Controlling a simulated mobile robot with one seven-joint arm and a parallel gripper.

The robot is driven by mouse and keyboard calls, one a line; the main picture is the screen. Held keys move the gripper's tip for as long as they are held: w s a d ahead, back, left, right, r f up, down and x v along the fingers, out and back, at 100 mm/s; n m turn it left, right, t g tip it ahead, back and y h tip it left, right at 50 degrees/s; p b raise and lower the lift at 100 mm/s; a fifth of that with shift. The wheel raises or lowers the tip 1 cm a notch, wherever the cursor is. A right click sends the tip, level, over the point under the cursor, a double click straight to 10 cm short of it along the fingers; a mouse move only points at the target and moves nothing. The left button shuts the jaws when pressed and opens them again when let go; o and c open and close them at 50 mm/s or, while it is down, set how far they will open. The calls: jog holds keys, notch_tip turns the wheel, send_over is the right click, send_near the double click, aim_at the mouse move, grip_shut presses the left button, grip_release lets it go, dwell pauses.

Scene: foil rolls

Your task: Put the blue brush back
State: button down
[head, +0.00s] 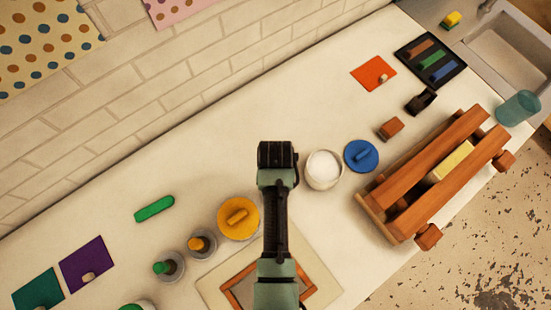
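No thing shows clearly as a brush. A blue bar (443,71) lies in a black tray (425,75) at the upper right, beside a green bar (432,60) and a brown bar (421,49). A round blue piece with a blue grip (361,155) lies flat on the counter, right of a white-filled jar (323,169). I cannot tell if either blue thing is the brush. My arm rises from the bottom middle, left of the jar; I make out no gripper fingers.
A wooden rack (418,165) with a pale yellow block stands at the right. A yellow lid (238,218), two small pots (199,243) and a green oblong (154,208) lie left of my arm. A sink (508,50) is at the upper right. The counter's upper middle is clear.

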jog(key=shift+f+b, duration=0.4)
jog(key=shift+f, duration=0.2)
dwell(0.7)
jog(key=shift+c, duration=1.1)
grip_release()
jog(key=shift+o, duration=0.2)
jog(key=shift+o, duration=0.9)
jog(key=shift+r+p, duration=4.55)
jog(key=shift+w, duration=0.1)
